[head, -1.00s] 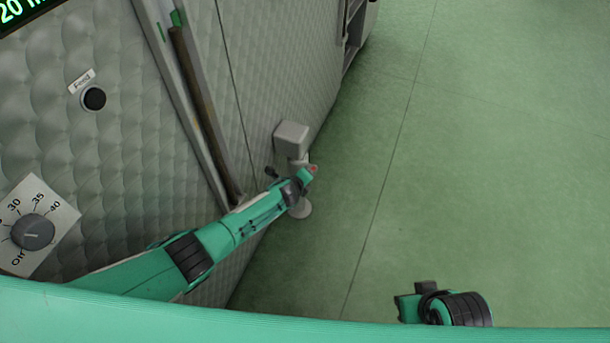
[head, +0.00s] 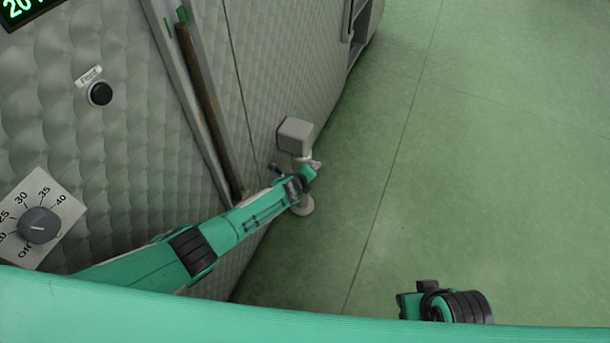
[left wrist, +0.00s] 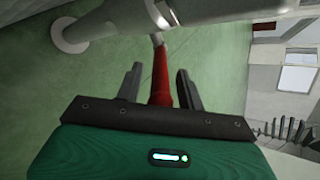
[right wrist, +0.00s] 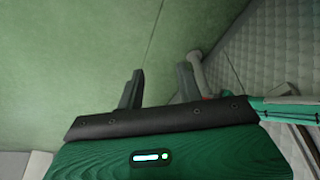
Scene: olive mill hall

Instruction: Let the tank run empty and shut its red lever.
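The red lever (left wrist: 160,78) shows in the left wrist view, extending between the two fingers of my left gripper (left wrist: 159,82). The fingers are open, with a gap on each side of the lever. A grey pipe (left wrist: 120,18) crosses just beyond it. In the head view my left gripper (head: 310,174) is at this pipe, below a grey box (head: 295,135) on the quilted metal wall; the arm mostly hides the lever there. My right gripper (right wrist: 158,88) is open and empty above the green floor. I cannot see any flow or the tank's inside.
The quilted wall carries a dark push button (head: 101,94) labelled "Feed", a rotary dial (head: 39,225) with numbers, and a partly cut-off green display (head: 28,10). A long vertical rail (head: 205,100) runs down the wall. The green floor (head: 480,150) at right is clear.

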